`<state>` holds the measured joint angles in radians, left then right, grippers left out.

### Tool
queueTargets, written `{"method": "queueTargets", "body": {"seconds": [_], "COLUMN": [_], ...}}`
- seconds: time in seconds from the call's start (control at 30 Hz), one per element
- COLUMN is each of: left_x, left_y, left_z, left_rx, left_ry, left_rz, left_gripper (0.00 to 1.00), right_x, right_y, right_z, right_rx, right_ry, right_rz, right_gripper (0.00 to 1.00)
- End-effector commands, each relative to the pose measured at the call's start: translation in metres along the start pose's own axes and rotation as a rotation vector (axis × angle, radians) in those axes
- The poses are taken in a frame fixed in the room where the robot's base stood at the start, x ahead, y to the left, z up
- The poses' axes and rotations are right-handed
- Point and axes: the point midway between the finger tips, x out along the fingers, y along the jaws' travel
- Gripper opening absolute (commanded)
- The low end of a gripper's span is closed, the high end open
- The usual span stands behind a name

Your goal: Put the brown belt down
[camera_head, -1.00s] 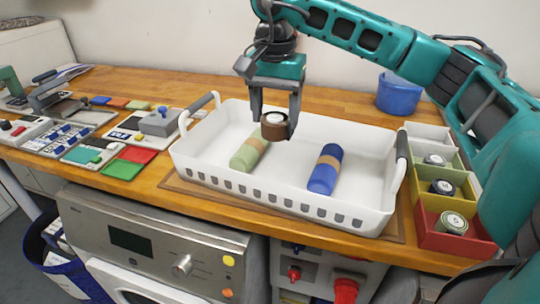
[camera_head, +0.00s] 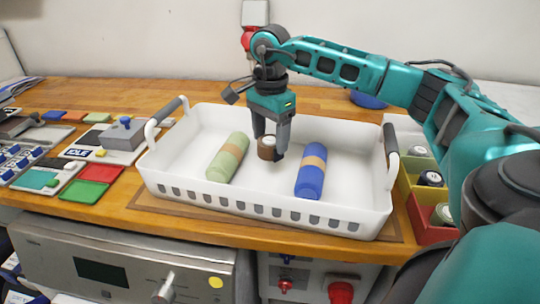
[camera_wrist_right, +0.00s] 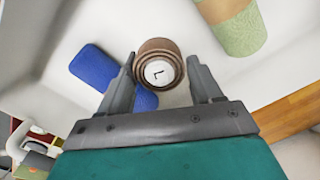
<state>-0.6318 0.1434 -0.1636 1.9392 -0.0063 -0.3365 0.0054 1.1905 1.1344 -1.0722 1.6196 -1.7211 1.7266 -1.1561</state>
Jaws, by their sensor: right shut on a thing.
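The brown belt (camera_head: 266,153) is a small rolled coil with a white, letter-marked end. My right gripper (camera_head: 271,151) is shut on it, over the white basket (camera_head: 175,190). In the right wrist view the belt (camera_wrist_right: 158,66) sits between the fingertips of the right gripper (camera_wrist_right: 164,80). A green roll (camera_head: 228,158) with a tan band lies in the basket left of the belt. A blue roll (camera_head: 311,172) with a tan band lies right of it. I cannot tell whether the belt touches the basket floor. My left gripper is not in view.
Colored bins (camera_head: 432,220) holding rolled belts stand right of the basket. A blue bucket (camera_head: 368,99) is behind, partly hidden by my arm. Red and green pads (camera_head: 98,172) and a stamp (camera_head: 123,137) lie on the left. Bare basket floor shows between the rolls.

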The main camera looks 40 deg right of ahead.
Motion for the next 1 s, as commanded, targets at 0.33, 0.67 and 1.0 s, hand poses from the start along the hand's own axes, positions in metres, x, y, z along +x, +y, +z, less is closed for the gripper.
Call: {"method": "queueTargets", "body": {"seconds": [0.33,0.67,1.0], "left_x": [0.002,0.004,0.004], "left_y": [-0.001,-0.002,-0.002], "left_z": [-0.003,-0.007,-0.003], "left_rx": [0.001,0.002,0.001], "left_ry": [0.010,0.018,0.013], "left_rz": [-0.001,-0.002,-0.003], "left_gripper": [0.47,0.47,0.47], "right_x": [0.041,0.053,0.056], "right_y": [0.000,-0.001,0.000], "right_z": [0.000,0.000,0.000], "right_rx": [0.000,-0.001,-0.001], "right_ry": [0.000,0.000,0.000], "right_rz": [0.002,-0.002,-0.001], "right_gripper": [0.30,0.30,0.78]}}
